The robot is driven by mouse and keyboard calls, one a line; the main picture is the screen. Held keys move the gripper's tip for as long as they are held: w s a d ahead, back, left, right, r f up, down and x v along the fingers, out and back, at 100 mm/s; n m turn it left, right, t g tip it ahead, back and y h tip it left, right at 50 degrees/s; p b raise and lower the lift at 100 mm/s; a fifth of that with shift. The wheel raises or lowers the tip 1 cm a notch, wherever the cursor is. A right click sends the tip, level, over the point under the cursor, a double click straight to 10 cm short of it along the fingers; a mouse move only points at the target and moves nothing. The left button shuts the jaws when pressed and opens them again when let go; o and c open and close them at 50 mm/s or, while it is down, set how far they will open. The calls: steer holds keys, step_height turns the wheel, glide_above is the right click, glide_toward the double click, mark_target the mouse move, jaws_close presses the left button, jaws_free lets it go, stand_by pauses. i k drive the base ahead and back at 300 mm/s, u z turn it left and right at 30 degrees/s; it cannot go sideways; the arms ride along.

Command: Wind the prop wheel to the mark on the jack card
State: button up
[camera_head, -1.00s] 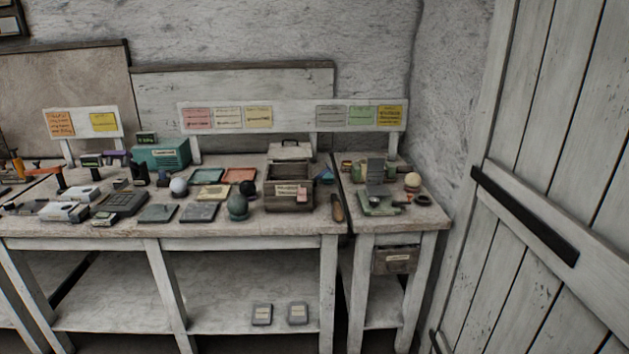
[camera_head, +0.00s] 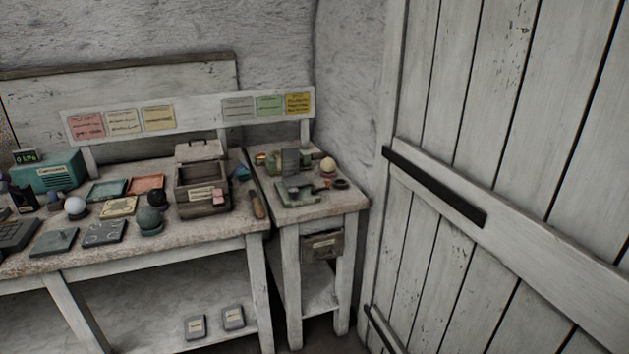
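A green metal device (camera_head: 297,190) with an upright grey block (camera_head: 290,162) stands on the small side table at the right. It may be the jack, but a prop wheel cannot be made out at this size. Paper cards hang on a white rail above the tables: a grey card (camera_head: 238,108), a green card (camera_head: 268,105) and an orange-yellow card (camera_head: 298,103) are above the side table. Their writing is too small to read, so I cannot tell which is the jack card. My gripper is not in view.
The long table at left holds a wooden box (camera_head: 202,192), a dark green sphere (camera_head: 149,219), a white sphere (camera_head: 76,207) and a teal box (camera_head: 48,173). A pale ball (camera_head: 328,165) sits on the side table. A plank door (camera_head: 500,120) fills the right.

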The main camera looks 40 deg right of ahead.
mark_target(293, 191)
steer(key=u, duration=1.75)
steer(key=k, duration=0.1)
steer(key=z, duration=2.95)
steer(key=k, duration=0.9)
steer(key=u, duration=0.2)
steer(key=i, duration=0.7)
steer(key=z, duration=0.05)
